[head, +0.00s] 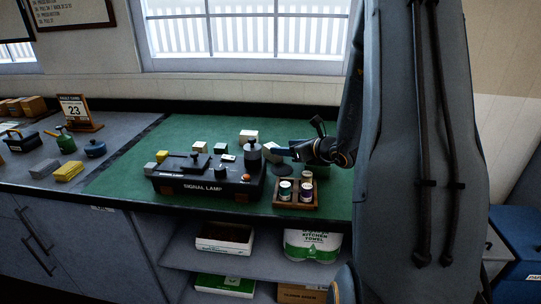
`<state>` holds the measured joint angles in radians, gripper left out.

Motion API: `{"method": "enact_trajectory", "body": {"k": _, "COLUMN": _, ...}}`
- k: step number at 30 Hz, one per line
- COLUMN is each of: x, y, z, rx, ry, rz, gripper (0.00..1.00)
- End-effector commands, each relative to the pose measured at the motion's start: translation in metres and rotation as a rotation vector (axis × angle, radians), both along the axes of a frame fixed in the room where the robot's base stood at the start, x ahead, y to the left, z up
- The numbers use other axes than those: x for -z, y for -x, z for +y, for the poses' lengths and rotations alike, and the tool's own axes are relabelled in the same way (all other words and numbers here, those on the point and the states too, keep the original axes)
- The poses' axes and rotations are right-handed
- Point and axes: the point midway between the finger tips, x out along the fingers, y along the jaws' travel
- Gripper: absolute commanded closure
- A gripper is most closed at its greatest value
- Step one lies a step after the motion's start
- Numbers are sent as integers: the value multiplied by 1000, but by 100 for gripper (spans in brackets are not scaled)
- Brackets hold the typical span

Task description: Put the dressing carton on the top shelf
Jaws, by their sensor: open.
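My gripper (312,150) is above the right part of the green counter top, close behind a small tray of jars. It is open, dark and small in the picture, and my own arm hides much of the area to its right. I cannot make out anything between its fingers. A white and green carton (225,286) lies on the lower shelf under the counter; its label is too small to read, so I cannot tell if it is the dressing carton. The upper shelf (190,257) under the counter holds an open white box (224,238) and a kitchen towel pack (313,245).
A signal lamp unit (205,188) stands on the green mat (130,180), with several small blocks behind it. The jar tray (297,205) is near the front edge. A brown box (300,294) is on the lower shelf. A blue bin (520,250) stands at the right.

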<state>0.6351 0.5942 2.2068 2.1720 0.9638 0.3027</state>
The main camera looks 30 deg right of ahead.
Motion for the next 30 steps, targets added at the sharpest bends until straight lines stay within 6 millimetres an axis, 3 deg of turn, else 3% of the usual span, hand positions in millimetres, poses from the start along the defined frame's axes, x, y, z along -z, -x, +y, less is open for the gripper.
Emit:
{"method": "enact_trajectory", "body": {"k": 19, "x": 25, "y": -60, "z": 21, "rx": -4, "ry": 0, "rz": 1, "gripper": 45}}
{"method": "enact_trajectory", "body": {"k": 29, "x": 28, "y": -65, "z": 22, "rx": -3, "ry": 0, "rz": 1, "gripper": 45}}
{"method": "enact_trajectory", "body": {"k": 30, "x": 28, "y": -65, "z": 22, "rx": -3, "ry": 0, "rz": 1, "gripper": 52}}
